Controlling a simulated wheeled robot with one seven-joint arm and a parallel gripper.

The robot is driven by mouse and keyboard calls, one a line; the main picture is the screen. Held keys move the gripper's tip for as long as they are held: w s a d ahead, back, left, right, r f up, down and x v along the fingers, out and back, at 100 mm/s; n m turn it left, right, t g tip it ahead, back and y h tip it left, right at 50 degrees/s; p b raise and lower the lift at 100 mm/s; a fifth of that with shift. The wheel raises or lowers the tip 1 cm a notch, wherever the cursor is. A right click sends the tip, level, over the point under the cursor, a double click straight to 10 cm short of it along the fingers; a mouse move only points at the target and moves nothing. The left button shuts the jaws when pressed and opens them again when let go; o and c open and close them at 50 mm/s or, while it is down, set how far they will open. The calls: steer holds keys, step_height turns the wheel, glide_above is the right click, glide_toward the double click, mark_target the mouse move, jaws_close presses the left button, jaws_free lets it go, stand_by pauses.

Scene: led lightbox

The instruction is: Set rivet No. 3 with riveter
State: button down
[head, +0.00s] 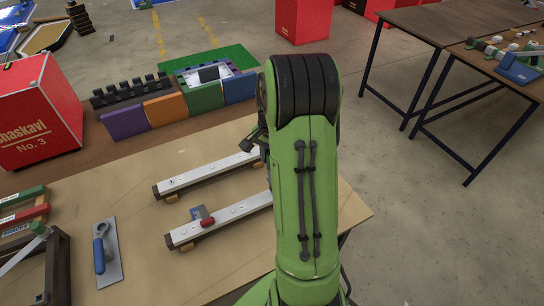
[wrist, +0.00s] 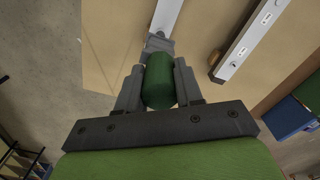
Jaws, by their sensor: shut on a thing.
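My gripper (wrist: 157,70) is shut on a green cylinder, seemingly the riveter's body (wrist: 160,88). A grey nose points away from it, close to the end of a pale metal rail (wrist: 166,14). I cannot tell whether the nose touches the rail. A second rail (wrist: 250,42) with small white labels lies to the right. In the head view, two parallel rails lie on the table, the far rail (head: 205,172) and the near rail (head: 225,218), partly hidden by my arm. A dark part of the tool or gripper (head: 254,140) shows beside my arm. Rivet No. 3 cannot be made out.
A red box marked No. 3 (head: 38,115), coloured bins (head: 165,108) and a black rack (head: 132,88) stand behind. Another table (head: 430,35) is at right.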

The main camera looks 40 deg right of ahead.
steer(key=shift+f+b, duration=0.35)
steer(key=shift+f, duration=0.35)
steer(key=shift+f+b, duration=0.8)
steer(key=shift+f, duration=0.1)
step_height(320, 180, up, 10)
steer(key=p, duration=0.8)
steer(key=shift+r, duration=0.15)
